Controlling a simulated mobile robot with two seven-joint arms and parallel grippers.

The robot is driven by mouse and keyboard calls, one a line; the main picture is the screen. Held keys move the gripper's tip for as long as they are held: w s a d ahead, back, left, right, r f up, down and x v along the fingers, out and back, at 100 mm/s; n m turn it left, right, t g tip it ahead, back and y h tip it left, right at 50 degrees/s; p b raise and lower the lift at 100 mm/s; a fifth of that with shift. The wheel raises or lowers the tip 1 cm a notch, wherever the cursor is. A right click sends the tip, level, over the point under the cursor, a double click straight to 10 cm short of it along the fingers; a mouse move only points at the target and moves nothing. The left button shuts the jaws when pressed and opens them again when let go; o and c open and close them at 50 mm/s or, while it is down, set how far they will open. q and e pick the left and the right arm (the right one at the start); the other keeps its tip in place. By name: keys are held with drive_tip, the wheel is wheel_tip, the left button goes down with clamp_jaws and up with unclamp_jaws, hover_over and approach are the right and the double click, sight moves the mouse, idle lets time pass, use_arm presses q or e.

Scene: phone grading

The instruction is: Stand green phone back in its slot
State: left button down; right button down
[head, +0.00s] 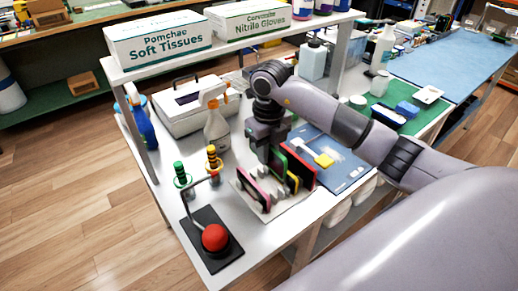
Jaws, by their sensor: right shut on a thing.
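The green phone (281,162) shows as a dark slab with a green edge, upright above the white slotted rack (275,214). My right gripper (272,156) points down from above and is shut on it. The phone's lower part is hidden behind the other phones, so I cannot tell whether it sits in a slot. A pink phone (254,191), a yellow-edged phone (292,182) and a red phone (301,166) stand close by in the rack. My left gripper is out of view.
A red ball (214,237) on a black base stands front left, with green and yellow coiled pieces (181,175) behind it. A spray bottle (216,128) and white case (190,103) stand behind. A blue mat (335,165) with a yellow item lies right of the rack.

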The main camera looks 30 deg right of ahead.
drive_tip(key=shift+f, duration=0.1)
drive_tip(key=shift+s+f, duration=0.1)
drive_tip(key=shift+f, duration=1.1)
drive_tip(key=shift+f+b, duration=2.7)
drive_tip(key=shift+f, duration=0.8)
drive_tip(key=c, duration=1)
unclamp_jaws()
drive_tip(key=shift+r, duration=3.6)
